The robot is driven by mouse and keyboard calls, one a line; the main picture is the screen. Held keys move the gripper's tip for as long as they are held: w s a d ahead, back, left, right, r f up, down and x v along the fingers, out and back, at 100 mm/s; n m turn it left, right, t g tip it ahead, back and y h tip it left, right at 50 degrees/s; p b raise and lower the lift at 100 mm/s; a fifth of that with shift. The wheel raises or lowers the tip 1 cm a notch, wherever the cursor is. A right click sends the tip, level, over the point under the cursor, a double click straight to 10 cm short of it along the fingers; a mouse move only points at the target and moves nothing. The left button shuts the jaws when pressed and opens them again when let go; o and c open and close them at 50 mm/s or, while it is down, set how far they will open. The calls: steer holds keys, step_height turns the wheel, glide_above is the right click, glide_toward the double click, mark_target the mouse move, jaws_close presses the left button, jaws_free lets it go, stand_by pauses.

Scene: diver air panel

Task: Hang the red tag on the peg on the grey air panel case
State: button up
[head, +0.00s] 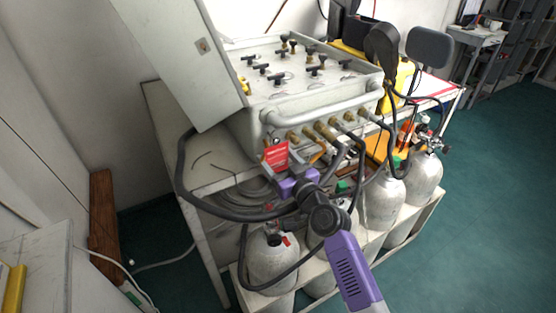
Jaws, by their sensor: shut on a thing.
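The red tag (276,156) shows upright with pale lettering at the front left of the grey air panel case (248,126). My gripper (281,172) reaches up from the lower right and is shut on the tag's lower part. The fingertips are small and partly hidden here. The tag is close in front of the case's front face, at its left end. A small dark fitting (276,140) shows just above the tag. I cannot tell whether it is the peg, or whether the tag touches it.
Brass hose fittings (322,130) and black hoses (186,180) crowd the case's front. A tubular handle (330,104) runs above them. Grey cylinders (384,200) stand on the shelf below. The case's lid (170,50) stands open at left. Green floor is clear at right.

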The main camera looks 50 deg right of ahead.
steer(key=shift+b+x, duration=0.3)
steer(key=shift+x, duration=0.5)
stand_by(0.4)
steer(key=shift+f+b, duration=0.25)
steer(key=shift+b, duration=0.2)
stand_by(0.6)
steer(key=o, duration=1.4)
steer(key=b+v, duration=0.1)
steer(key=v, duration=0.5)
steer(key=shift+s+a+f, duration=0.1)
steer(key=shift+s+f, duration=0.05)
steer(key=shift+s, duration=0.25)
steer(key=shift+s+a, duration=0.15)
steer(key=shift+s, duration=0.35)
